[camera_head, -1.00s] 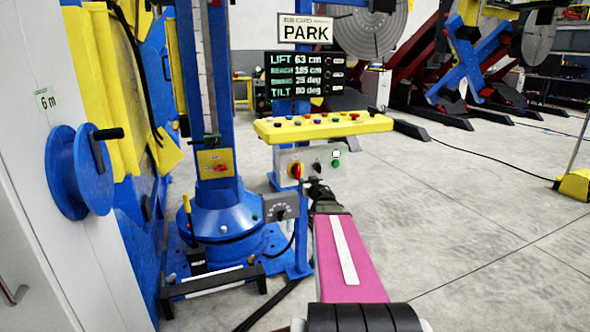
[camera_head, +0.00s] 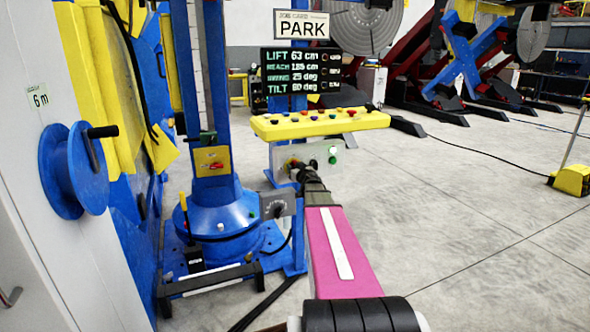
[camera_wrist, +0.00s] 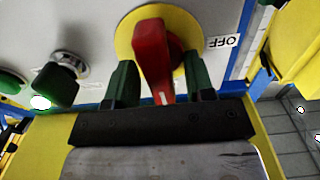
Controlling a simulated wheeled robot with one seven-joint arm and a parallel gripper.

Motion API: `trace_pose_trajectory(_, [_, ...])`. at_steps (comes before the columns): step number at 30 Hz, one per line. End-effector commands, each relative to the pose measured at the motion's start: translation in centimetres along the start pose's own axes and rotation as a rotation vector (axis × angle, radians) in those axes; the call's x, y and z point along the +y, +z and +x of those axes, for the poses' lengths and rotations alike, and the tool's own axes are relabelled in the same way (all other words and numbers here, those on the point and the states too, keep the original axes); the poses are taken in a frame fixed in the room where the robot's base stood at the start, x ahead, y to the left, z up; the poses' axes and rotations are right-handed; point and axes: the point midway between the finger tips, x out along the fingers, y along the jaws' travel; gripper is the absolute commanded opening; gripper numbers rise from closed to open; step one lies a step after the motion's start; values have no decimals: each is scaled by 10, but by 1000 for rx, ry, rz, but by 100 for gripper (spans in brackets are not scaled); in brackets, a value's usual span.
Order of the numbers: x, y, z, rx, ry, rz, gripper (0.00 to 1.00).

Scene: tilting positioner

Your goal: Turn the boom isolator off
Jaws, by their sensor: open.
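The boom isolator is a red rotary handle (camera_wrist: 152,55) on a round yellow plate (camera_wrist: 124,38) in the wrist view. Its white-marked end points down in the picture, towards my gripper. An OFF label (camera_wrist: 222,41) is to the right of the plate. My gripper (camera_wrist: 160,68) is open, with one green finger on each side of the handle; small gaps show, and I cannot tell whether either finger touches it. In the head view my gripper (camera_head: 308,172) is at the grey control box (camera_head: 328,149) and hides most of the handle.
A dark green knob (camera_wrist: 54,86) and a green button (camera_wrist: 10,82) are left of the handle. The yellow button panel (camera_head: 320,124) is just above the box, below the display (camera_head: 301,72). A blue column (camera_head: 215,120) stands at left. Open floor lies to the right.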

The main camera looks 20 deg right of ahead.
Motion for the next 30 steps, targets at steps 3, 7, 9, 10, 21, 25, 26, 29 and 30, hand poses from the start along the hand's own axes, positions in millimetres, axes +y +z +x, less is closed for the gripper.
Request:
trace_pose_trajectory(3, [0, 0, 4, 0, 0, 0, 49])
trace_pose_trajectory(7, [0, 0, 4, 0, 0, 0, 49])
trace_pose_trajectory(9, [0, 0, 4, 0, 0, 0, 46])
trace_pose_trajectory(10, [0, 0, 4, 0, 0, 0, 36])
trace_pose_trajectory(21, [0, 0, 3, 0, 1, -10, 0])
trace_pose_trajectory(25, [0, 0, 3, 1, 0, -42, 0])
trace_pose_trajectory(26, [0, 0, 3, 1, 0, -55, 0])
trace_pose_trajectory(29, [-1, 0, 4, 1, -1, -106, 0])
trace_pose_trajectory(30, [-1, 0, 4, 1, -1, -132, 0])
